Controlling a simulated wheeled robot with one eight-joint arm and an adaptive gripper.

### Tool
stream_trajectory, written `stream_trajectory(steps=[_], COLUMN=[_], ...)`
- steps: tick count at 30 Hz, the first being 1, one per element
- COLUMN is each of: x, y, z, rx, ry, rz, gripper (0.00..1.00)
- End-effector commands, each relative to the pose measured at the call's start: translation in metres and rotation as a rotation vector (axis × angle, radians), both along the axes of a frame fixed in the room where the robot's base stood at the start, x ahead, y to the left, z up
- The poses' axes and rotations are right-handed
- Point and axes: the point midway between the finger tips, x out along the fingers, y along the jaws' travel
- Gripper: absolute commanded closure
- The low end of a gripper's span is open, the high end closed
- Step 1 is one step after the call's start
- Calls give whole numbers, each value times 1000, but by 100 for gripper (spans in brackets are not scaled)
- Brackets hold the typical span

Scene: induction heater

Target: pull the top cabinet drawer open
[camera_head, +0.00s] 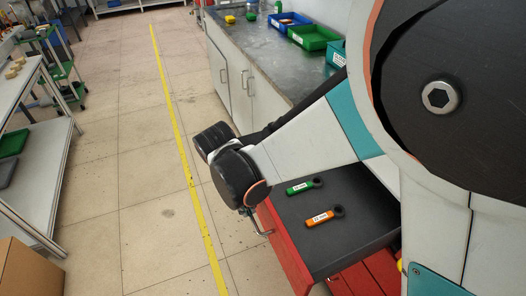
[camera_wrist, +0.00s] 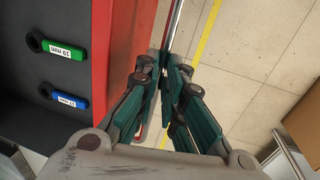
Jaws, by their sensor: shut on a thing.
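The top cabinet drawer (camera_head: 285,255) has a red front and a dark grey inside, and it stands pulled out of the red cabinet (camera_head: 362,280) in the head view. Its thin metal handle (camera_wrist: 175,22) runs along the red front (camera_wrist: 120,45) in the wrist view. My gripper (camera_wrist: 170,68) is at the handle, with its fingers closed together on it. In the head view my arm hides most of the gripper and part of the drawer.
A green-handled tool (camera_head: 304,186) and an orange-handled tool (camera_head: 325,216) lie in the drawer. A blue-handled tool (camera_wrist: 63,97) also lies inside in the wrist view. The floor (camera_head: 150,210) left of the drawer front is clear. A cardboard box (camera_head: 25,265) stands at lower left.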

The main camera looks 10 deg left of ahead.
Motion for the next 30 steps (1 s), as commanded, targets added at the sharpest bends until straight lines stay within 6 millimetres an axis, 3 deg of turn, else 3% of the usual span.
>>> stream_trajectory(steps=[11, 12, 14, 30], x=[-1, -1, -1, 1], y=[1, 1, 1, -2], z=[0, 0, 0, 0], rx=[0, 0, 0, 0], ry=[2, 2, 2, 0], rz=[1, 1, 1, -1], gripper=[100, 84, 70, 70])
